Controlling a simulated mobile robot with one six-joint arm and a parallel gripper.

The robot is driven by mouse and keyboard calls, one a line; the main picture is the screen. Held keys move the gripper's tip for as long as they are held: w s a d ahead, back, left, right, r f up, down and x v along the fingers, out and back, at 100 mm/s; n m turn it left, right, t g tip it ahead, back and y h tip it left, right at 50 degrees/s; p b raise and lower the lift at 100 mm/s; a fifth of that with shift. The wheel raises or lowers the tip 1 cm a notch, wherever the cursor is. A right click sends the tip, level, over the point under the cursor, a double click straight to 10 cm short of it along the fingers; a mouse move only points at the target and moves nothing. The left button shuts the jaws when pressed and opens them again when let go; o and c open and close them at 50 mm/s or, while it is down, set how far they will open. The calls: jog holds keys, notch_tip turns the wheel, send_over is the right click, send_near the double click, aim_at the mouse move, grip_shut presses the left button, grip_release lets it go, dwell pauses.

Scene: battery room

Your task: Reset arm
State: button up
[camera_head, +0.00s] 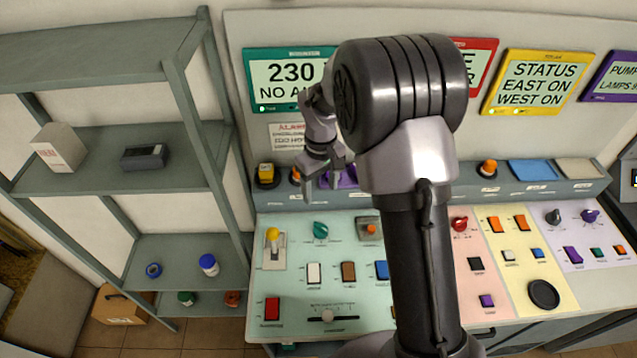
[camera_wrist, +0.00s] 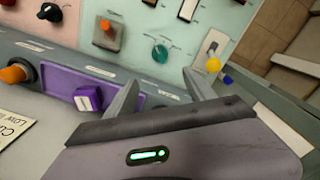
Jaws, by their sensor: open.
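My gripper (camera_head: 322,178) is in front of the control panel's upright back part, above the left part of the sloped desk (camera_head: 333,257). Its two fingers also show in the wrist view (camera_wrist: 160,98), spread apart with nothing between them. My arm rises through the middle of the head view and hides part of the panel and two of the signs. A purple switch on a purple plate (camera_wrist: 88,98) lies beside the left finger in the wrist view. I cannot tell whether the finger touches it.
A grey shelf unit (camera_head: 95,157) stands at the left with a white box (camera_head: 60,149), a dark device (camera_head: 144,157) and small jars. A yellow-handled lever (camera_head: 273,238) and a teal knob (camera_head: 320,230) stick up from the desk. Lit signs (camera_head: 536,83) hang behind.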

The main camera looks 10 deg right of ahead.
jog(key=s+a+r+m+t+y+b, duration=0.1)
jog(key=s+r+m+t+b, duration=0.2)
jog(key=s+b, duration=0.35)
jog(key=s+a+r+m+b, duration=0.1)
jog(key=s+r+m+b, duration=0.1)
jog(key=s+r+b, duration=0.4)
jog(key=s+a+f+m+t+b, duration=0.1)
jog(key=s+f+m+b, duration=0.1)
jog(key=s, duration=0.5)
jog(key=s+f+m+t+y+b, duration=0.1)
jog(key=s+f+m+b, duration=0.1)
jog(key=s, duration=0.5)
jog(key=shift+s+a+f+t, duration=0.15)
jog(key=shift+a+f+t, duration=0.25)
jog(key=shift+f, duration=0.2)
